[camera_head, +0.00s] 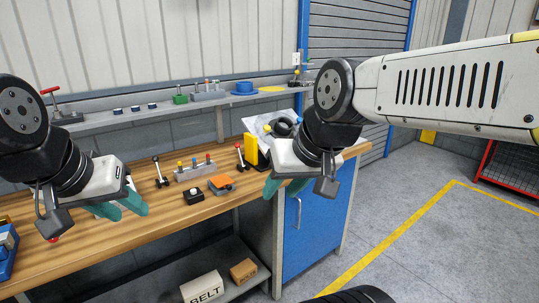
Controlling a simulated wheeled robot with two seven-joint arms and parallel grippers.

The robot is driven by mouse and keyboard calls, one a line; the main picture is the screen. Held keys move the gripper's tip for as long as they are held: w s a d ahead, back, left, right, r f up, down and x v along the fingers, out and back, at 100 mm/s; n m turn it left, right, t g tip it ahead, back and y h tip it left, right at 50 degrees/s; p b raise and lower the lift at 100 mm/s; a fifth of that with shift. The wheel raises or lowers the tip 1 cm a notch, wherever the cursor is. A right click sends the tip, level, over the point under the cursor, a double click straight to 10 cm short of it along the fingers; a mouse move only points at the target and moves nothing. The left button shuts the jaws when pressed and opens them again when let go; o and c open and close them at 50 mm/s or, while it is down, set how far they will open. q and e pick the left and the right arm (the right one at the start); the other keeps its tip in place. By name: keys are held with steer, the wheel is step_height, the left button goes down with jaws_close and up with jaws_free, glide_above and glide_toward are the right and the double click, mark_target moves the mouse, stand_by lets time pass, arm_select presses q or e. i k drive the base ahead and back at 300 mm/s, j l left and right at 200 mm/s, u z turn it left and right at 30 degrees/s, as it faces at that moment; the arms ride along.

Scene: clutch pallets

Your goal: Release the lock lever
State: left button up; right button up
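Two small upright levers stand on the wooden workbench: a black-and-white one (160,171) at the left and one with a red tip (242,157) further right. I cannot tell which is the lock lever. My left gripper (121,207), with teal fingers apart, hangs empty over the bench left of the first lever. My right gripper (285,188), teal fingers also apart, is empty near the bench's right end, right of the red-tipped lever. Neither touches a lever.
Between the levers are a grey block with coloured knobs (195,172), an orange-topped piece (221,185) and a black button box (193,196). A yellow piece (251,150) stands behind. A blue cabinet (305,222) is under the right end. Bare wood (160,225) lies in front.

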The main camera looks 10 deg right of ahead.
mark_target(237, 146)
steer(key=z, duration=0.3)
steer(key=i+l, duration=0.15)
steer(key=i, duration=0.25)
steer(key=i+l, duration=0.15)
steer(key=i, duration=0.3)
steer(key=i+l+z, duration=0.1)
steer(key=i, duration=0.3)
